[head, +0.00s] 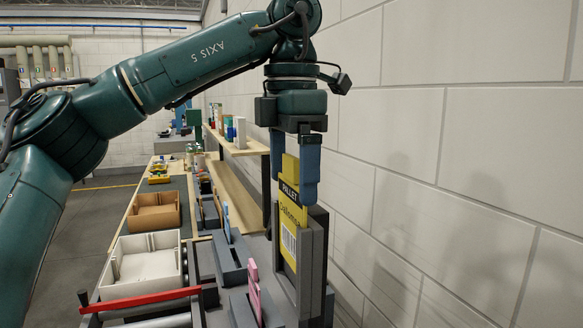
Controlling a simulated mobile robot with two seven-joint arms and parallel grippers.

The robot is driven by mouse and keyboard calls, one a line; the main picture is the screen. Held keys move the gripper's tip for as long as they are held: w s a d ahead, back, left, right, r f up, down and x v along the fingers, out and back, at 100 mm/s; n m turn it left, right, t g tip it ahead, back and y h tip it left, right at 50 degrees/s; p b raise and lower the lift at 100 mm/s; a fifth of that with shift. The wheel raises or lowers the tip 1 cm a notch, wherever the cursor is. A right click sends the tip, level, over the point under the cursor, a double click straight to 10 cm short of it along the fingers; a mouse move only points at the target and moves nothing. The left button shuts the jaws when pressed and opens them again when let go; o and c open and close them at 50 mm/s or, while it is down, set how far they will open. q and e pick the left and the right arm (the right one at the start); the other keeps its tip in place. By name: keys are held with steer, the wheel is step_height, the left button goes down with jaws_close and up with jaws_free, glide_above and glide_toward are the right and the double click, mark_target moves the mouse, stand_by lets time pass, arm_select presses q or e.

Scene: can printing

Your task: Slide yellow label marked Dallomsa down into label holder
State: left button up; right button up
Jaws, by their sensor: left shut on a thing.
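My left gripper (296,190) points straight down, with its blue fingers shut on the top of the yellow label (290,238). The label is upright, with a dark band reading PALLET, the name Dallomsa and a barcode. The grey label holder (312,262) stands upright around and behind the label's lower part. The label's lower part appears to be within the holder's frame. How deep it sits is hard to tell. My right gripper is not in view.
A white wall stands close on the right. Left of the holder are a pink label (254,293) and a blue label (227,225) in grey holders. A white tray (140,264), a brown tray (154,212) and a red bar (140,301) lie further left. A shelf (238,147) stands behind.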

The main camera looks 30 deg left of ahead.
arm_select(q)
steer(key=shift+f+b, duration=0.95)
steer(key=shift+f, duration=0.5)
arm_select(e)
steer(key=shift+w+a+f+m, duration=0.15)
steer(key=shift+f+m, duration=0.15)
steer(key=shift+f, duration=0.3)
arm_select(q)
steer(key=shift+f, duration=0.1)
steer(key=o, duration=1)
steer(key=shift+c, duration=0.2)
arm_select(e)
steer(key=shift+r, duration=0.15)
arm_select(q)
step_height(320, 180, up, 9)
steer(key=p, duration=0.4)
steer(key=shift+f, duration=0.1)
step_height(320, 180, up, 4)
steer(key=p, duration=0.2)
steer(key=shift+p, duration=0.35)
steer(key=shift+r, duration=0.3)
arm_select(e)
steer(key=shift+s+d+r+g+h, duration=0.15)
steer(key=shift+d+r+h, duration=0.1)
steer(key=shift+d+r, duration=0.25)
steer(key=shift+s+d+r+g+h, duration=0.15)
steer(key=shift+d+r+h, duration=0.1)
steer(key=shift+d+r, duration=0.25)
